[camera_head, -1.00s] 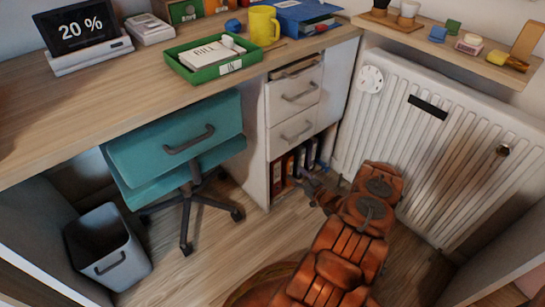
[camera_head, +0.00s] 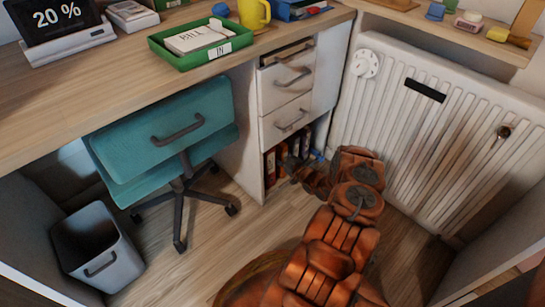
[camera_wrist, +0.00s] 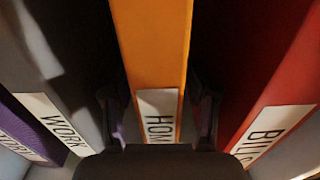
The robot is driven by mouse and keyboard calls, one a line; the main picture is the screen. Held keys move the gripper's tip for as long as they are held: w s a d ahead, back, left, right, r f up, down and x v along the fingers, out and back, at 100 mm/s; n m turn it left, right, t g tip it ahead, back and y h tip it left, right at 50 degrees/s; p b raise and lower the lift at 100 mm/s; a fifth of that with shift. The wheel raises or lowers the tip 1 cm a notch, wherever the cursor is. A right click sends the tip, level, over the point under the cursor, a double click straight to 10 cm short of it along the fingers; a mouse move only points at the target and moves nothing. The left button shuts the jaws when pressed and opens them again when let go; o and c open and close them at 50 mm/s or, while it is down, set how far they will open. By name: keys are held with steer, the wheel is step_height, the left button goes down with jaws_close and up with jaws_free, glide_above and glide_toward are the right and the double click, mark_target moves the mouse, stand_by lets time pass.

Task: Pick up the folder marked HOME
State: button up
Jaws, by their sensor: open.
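The orange folder with the HOME label (camera_wrist: 155,62) stands upright in the middle of the wrist view. Its label is partly covered by my gripper's dark body. My gripper (camera_wrist: 158,108) is open, with one dark finger on each side of the folder's spine; I cannot tell whether they touch it. In the head view my gripper is at the low shelf under the drawers, too dark and small to make out clearly, near several upright folders (camera_head: 270,167).
A red BILLS folder (camera_wrist: 268,105) stands to the right and a grey WORK folder (camera_wrist: 58,65) to the left, with a purple one (camera_wrist: 22,128) beyond. A teal chair (camera_head: 160,145), bin (camera_head: 95,250) and white radiator (camera_head: 430,130) flank the cabinet (camera_head: 288,95).

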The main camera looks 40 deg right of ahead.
steer(key=shift+w, duration=0.25)
jaws_close()
stand_by(0.4)
